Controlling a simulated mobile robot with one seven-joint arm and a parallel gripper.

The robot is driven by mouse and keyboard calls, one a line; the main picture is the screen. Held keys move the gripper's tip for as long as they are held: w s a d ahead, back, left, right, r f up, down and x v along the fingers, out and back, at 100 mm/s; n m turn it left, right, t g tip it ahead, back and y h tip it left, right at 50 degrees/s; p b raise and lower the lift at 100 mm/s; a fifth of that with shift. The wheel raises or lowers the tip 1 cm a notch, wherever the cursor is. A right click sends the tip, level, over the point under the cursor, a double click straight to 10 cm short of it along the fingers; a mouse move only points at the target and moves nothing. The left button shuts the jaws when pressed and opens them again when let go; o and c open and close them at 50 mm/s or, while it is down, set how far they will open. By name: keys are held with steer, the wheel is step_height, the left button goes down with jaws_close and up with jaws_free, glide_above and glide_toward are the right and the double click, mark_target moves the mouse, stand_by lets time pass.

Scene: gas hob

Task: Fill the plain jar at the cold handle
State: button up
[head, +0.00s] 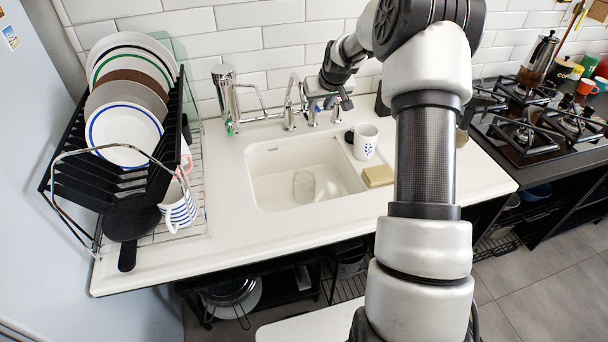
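A clear, plain glass jar (304,187) stands in the white sink basin (265,175), in the lower middle of the bowl. A chrome tap (291,103) with a curved spout rises behind the basin. My gripper (338,101) is at the chrome fittings just right of this spout, behind the sink. The gripper is small here and overlaps the fittings, so I cannot tell whether its fingers are open or touch a handle. The handles' markings are too small to read. I see no clear stream of water, and the water level in the jar cannot be made out.
A patterned white mug (365,142) and a yellow sponge (378,176) are right of the basin. Another chrome tap (228,95) stands behind left. A black dish rack (90,185) with plates fills the left counter. The gas hob (530,135) is at right. The front counter strip is clear.

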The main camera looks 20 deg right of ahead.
steer(key=shift+w+f, duration=0.15)
steer(key=shift+f, duration=0.1)
steer(key=shift+w+f+b, duration=0.45)
steer(key=shift+f, duration=0.15)
steer(key=shift+w+f, duration=0.15)
steer(key=shift+d, duration=1.05)
stand_by(6.0)
